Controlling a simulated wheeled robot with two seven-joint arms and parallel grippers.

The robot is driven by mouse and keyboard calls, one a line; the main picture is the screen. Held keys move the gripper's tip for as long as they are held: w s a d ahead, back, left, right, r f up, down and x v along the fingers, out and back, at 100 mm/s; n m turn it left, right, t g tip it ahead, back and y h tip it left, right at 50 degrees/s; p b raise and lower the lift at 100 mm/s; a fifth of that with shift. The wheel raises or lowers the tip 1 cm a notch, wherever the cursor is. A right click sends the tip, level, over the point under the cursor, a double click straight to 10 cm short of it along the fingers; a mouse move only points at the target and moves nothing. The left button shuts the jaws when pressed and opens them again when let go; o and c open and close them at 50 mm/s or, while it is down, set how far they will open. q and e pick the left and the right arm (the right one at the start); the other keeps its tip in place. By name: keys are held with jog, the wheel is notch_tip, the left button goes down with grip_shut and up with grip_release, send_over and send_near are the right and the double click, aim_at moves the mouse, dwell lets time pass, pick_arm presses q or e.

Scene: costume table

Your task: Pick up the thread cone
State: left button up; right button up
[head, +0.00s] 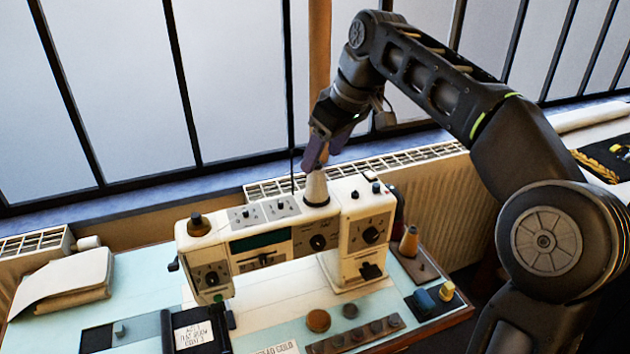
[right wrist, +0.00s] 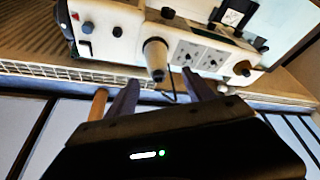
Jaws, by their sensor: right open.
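A pale thread cone (head: 316,188) stands upright on top of the white sewing machine (head: 290,240), on a dark round base. My right gripper (head: 317,163) is above it, pointing down, with its fingers around or just over the narrow tip. In the right wrist view, the cone (right wrist: 155,55) shows with its tip between the two spread fingertips (right wrist: 160,78). The gripper is open, and I cannot tell whether a finger touches the cone. My left gripper is not in view.
A smaller tan cone (head: 409,241) stands right of the machine. Folded cloth (head: 65,282) lies at the left of the table. A barred window and a radiator grille (head: 430,154) are behind. A thin dark rod (head: 292,170) rises close left of the gripper.

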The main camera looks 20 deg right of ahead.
aim_at(317, 168)
jog(key=shift+x, duration=1.3)
jog(key=shift+f, duration=0.1)
jog(key=x, duration=0.5)
jog(key=shift+w+d, duration=0.15)
jog(key=shift+c, duration=0.5)
grip_shut()
